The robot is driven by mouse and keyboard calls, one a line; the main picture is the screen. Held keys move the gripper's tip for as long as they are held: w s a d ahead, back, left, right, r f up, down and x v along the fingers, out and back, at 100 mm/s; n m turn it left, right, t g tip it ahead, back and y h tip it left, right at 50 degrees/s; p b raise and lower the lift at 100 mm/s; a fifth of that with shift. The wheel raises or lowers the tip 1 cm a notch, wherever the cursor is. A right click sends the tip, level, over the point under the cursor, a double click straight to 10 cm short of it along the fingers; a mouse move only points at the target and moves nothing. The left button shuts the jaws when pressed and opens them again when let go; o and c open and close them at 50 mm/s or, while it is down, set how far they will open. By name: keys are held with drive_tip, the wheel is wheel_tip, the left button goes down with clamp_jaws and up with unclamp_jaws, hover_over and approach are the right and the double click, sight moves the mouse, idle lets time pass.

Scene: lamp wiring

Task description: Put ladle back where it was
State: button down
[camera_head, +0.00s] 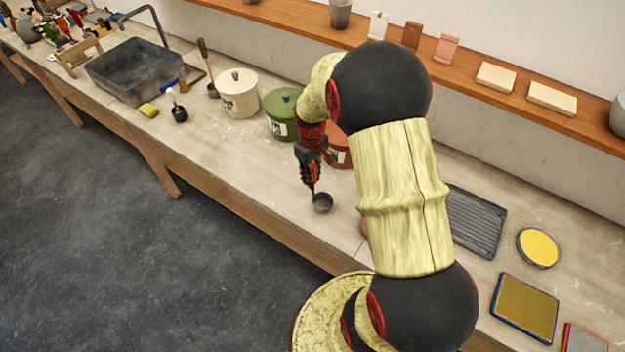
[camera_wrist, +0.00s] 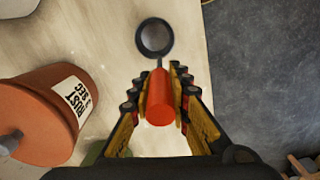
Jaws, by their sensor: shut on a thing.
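The ladle has a small dark round bowl (camera_head: 322,203) and shows in the wrist view with its bowl (camera_wrist: 155,37) and a red-orange handle (camera_wrist: 160,100). My gripper (camera_head: 312,180) is shut on the handle; in the wrist view the fingers (camera_wrist: 161,92) flank it on both sides. The bowl is low over the bench; I cannot tell if it touches the top. A terracotta pot (camera_head: 338,150) with a lid stands just beyond my gripper, partly hidden by my arm. In the wrist view this pot (camera_wrist: 50,110) carries a label reading "RUST".
A green lidded pot (camera_head: 282,120) and a cream lidded pot (camera_head: 238,100) stand farther left. A wooden-handled tool (camera_head: 207,70) stands beside the cream pot. A ribbed grey tray (camera_head: 474,222) and a yellow round dish (camera_head: 538,247) lie right. The bench front around the ladle is clear.

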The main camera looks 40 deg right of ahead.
drive_tip(key=shift+f, duration=0.8)
drive_tip(key=c, duration=1.7)
unclamp_jaws()
wheel_tip(320, 180, up, 12)
drive_tip(key=shift+a+p, duration=0.1)
drive_tip(key=shift+p, duration=0.2)
drive_tip(key=s+a+r+m+t, duration=0.1)
drive_tip(key=s+a+r+t, duration=0.1)
drive_tip(key=s+a+r, duration=0.45)
drive_tip(key=s+a+r+t, duration=0.2)
drive_tip(key=s+a+r, duration=0.1)
drive_tip(key=a+r, duration=0.65)
drive_tip(key=shift+t, duration=0.9)
drive_tip(key=s+a+r, duration=0.1)
drive_tip(key=s, duration=0.1)
drive_tip(key=s+a+r, duration=0.1)
drive_tip(key=s, duration=0.2)
drive_tip(key=s+a+r, duration=0.1)
drive_tip(key=s, duration=0.1)
drive_tip(key=shift+s, duration=0.15)
drive_tip(key=shift+f, duration=0.1)
